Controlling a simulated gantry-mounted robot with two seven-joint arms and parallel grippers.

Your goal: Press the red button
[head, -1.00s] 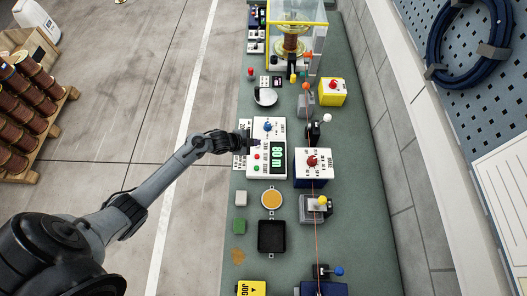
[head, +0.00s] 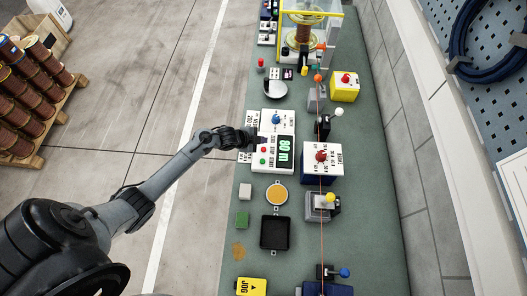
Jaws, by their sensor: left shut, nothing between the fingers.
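A white control panel (head: 287,118) lies on the green bench with a blue knob (head: 276,119), a green display reading "80 m" (head: 285,152), a small red button (head: 264,150) and a green button (head: 263,161) below it. My left gripper (head: 259,138) is shut and empty at the panel's left edge, just above the red button in the picture. I cannot tell its height over the panel or whether it touches it. A yellow box with a red mushroom-shaped button (head: 346,78) stands farther back. My right gripper is not in view.
A blue-and-white box with a red knob (head: 321,156) stands right of the panel. A black tray (head: 275,233) and an orange disc (head: 277,193) lie nearer. A thin line runs lengthwise along the bench past several small fixtures. A wall bounds the right.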

